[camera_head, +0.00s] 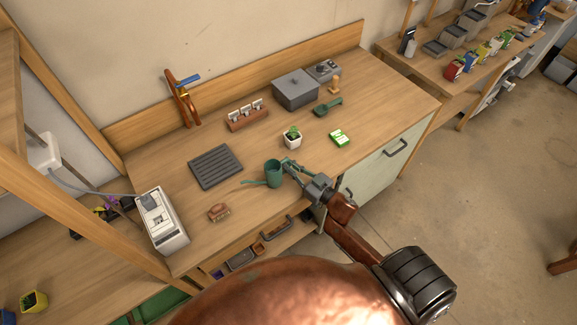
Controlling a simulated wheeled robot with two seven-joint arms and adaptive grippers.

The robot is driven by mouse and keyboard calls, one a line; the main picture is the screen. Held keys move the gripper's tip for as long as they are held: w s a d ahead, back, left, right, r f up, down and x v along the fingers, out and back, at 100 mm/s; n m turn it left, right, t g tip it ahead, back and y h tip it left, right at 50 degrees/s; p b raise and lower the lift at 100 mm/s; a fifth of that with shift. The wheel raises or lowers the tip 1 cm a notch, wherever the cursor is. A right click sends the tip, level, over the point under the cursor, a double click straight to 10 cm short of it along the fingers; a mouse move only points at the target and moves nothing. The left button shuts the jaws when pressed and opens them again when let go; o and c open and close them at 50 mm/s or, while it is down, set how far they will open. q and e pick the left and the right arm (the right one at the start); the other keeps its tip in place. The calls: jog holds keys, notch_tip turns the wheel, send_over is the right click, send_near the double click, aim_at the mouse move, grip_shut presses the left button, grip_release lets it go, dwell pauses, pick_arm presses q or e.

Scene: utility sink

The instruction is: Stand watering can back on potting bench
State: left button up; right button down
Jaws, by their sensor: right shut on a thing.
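The green watering can (273,174) is at the front middle of the wooden potting bench (250,195). Its spout points left and its body looks upright. My right gripper (291,170) comes in from the lower right and is shut on the can at its right side, where the handle is. The fingers cover part of the handle. I cannot tell whether the can's base touches the bench top. My left gripper does not show.
A grey slatted tray (215,167) lies left of the can, with a brush (219,212) in front. A white device (162,222) is at the left.

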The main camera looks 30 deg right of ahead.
jog(key=shift+f, duration=0.2)
jog(key=shift+f, duration=0.1)
jog(key=c, duration=2)
grip_release()
jog(key=shift+c, duration=0.2)
jog(key=v, duration=1.2)
jog(key=shift+s, duration=0.1)
